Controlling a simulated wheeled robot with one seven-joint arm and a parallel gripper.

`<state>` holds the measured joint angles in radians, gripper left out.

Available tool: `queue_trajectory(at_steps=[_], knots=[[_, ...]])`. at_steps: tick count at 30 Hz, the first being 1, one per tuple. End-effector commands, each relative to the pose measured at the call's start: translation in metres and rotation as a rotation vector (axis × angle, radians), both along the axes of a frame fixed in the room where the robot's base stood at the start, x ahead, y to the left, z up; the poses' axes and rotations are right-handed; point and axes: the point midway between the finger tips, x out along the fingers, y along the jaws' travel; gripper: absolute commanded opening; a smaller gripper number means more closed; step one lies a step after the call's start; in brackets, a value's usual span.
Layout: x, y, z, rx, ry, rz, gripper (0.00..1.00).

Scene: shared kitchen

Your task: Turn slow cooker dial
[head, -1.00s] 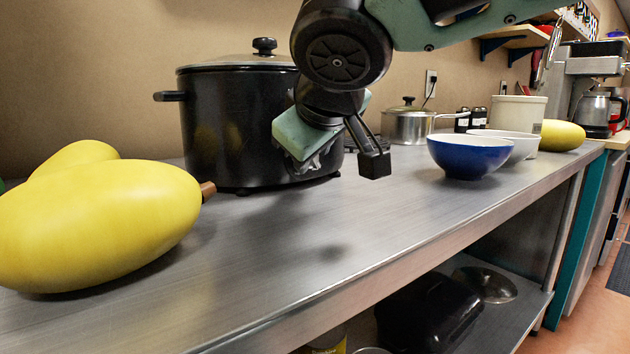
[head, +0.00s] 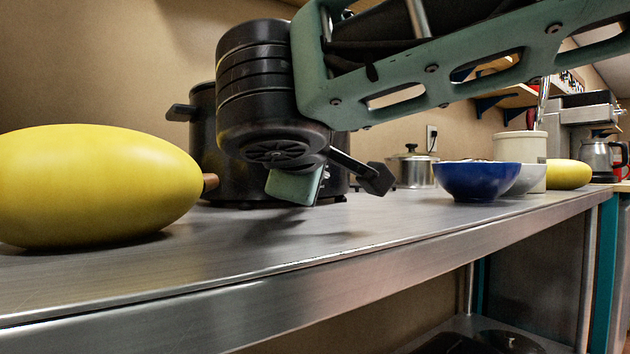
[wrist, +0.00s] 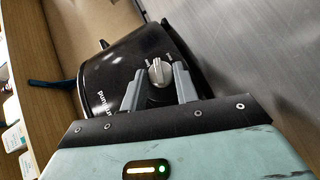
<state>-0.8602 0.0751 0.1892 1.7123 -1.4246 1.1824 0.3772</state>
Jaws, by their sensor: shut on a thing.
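The black slow cooker (head: 203,140) stands on the steel counter, partly hidden behind my arm in the head view. In the wrist view its dark front (wrist: 120,75) carries a silver dial (wrist: 157,72) with small white marks around it. My gripper (wrist: 160,80) is at the cooker's front, with one finger on each side of the dial, shut on it.
A large yellow melon (head: 95,185) lies on the counter at the left. A blue bowl (head: 478,181), a metal pot (head: 412,170) and a cream crock (head: 532,150) stand to the right. The counter's front strip (head: 330,240) is clear.

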Motion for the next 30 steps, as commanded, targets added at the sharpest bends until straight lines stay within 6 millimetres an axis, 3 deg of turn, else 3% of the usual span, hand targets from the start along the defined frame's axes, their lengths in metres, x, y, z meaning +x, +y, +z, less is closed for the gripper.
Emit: queue_trajectory(at_steps=[17,18,20,30], knots=[[0.0011,-0.0004,-0.0014,-0.028,-0.016,-0.001,0.07],[0.0011,-0.0004,-0.0014,-0.027,-0.016,-0.001,0.38],[0.001,-0.0003,-0.0012,-0.027,-0.016,-0.001,0.51],[-0.0026,0.0006,0.0004,-0.026,-0.016,0.0,0.51]])
